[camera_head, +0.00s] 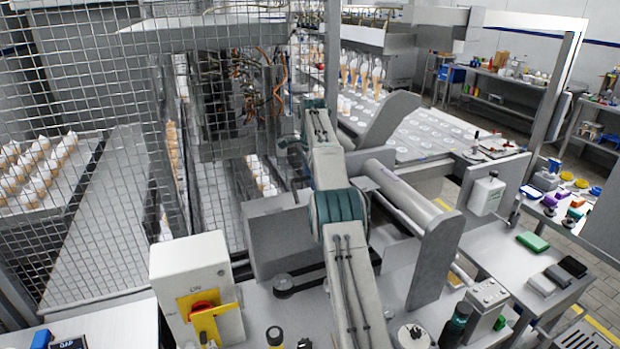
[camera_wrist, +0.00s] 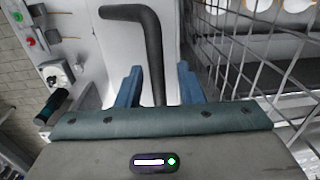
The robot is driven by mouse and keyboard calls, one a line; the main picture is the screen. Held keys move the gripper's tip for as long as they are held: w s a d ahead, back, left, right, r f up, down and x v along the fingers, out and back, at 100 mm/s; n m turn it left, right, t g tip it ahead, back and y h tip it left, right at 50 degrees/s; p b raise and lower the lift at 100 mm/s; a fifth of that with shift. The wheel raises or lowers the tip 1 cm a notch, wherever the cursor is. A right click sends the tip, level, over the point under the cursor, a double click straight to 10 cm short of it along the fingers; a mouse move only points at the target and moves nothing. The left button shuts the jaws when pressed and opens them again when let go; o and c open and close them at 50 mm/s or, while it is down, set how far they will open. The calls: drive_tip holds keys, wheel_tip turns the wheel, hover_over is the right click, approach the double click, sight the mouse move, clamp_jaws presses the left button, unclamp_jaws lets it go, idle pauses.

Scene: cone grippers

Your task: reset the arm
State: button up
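My gripper (camera_wrist: 158,85) shows in the wrist view with two blue fingers spread apart. A dark bent rod (camera_wrist: 150,40) runs up between the fingers and turns left at its top. A gap shows on each side of the rod, so the fingers do not look closed on it. I cannot tell what the rod belongs to. In the head view my arm (camera_head: 335,210) reaches forward from the bottom centre over the machine. Its far end is near the wire mesh, and the fingers cannot be made out there.
A wire mesh guard (camera_head: 80,180) stands left of my arm; mesh (camera_wrist: 250,60) also fills the wrist view's right side. A metal roller (camera_head: 405,195) lies close right of the arm. A switch box (camera_head: 195,285) is at lower left, a side table (camera_head: 540,270) at right.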

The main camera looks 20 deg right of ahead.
drive_tip(key=shift+s+a+r, duration=0.1)
drive_tip(key=shift+r, duration=0.1)
drive_tip(key=shift+r, duration=0.1)
drive_tip(key=shift+r+b, duration=0.25)
drive_tip(key=shift+b, duration=0.15)
drive_tip(key=r, duration=0.1)
drive_tip(key=s+r+t+b, duration=0.1)
drive_tip(key=r+n+b, duration=0.1)
drive_tip(key=shift+s+r, duration=0.15)
drive_tip(key=shift+s, duration=0.25)
drive_tip(key=s+a+r+n+t+b, duration=0.1)
drive_tip(key=s+a+r+n, duration=0.25)
drive_tip(key=s, duration=0.55)
drive_tip(key=s+a+r+n+b, duration=0.1)
drive_tip(key=s+a+r+n, duration=0.1)
drive_tip(key=s+a+n, duration=0.45)
drive_tip(key=s+a+f+n, duration=0.1)
drive_tip(key=s+f, duration=0.3)
drive_tip(key=s, duration=0.5)
drive_tip(key=s+a+f+n+b, duration=0.1)
drive_tip(key=s+a+f+n, duration=0.1)
drive_tip(key=s, duration=0.8)
drive_tip(key=s+a+f+n+t, duration=0.1)
drive_tip(key=s+a+f+n, duration=0.1)
drive_tip(key=s+f, duration=0.4)
drive_tip(key=s+n, duration=0.1)
drive_tip(key=s, duration=0.2)
drive_tip(key=shift+s+a+f+n+b, duration=0.15)
drive_tip(key=shift+a+f+n+b, duration=0.15)
drive_tip(key=shift+f+b, duration=0.1)
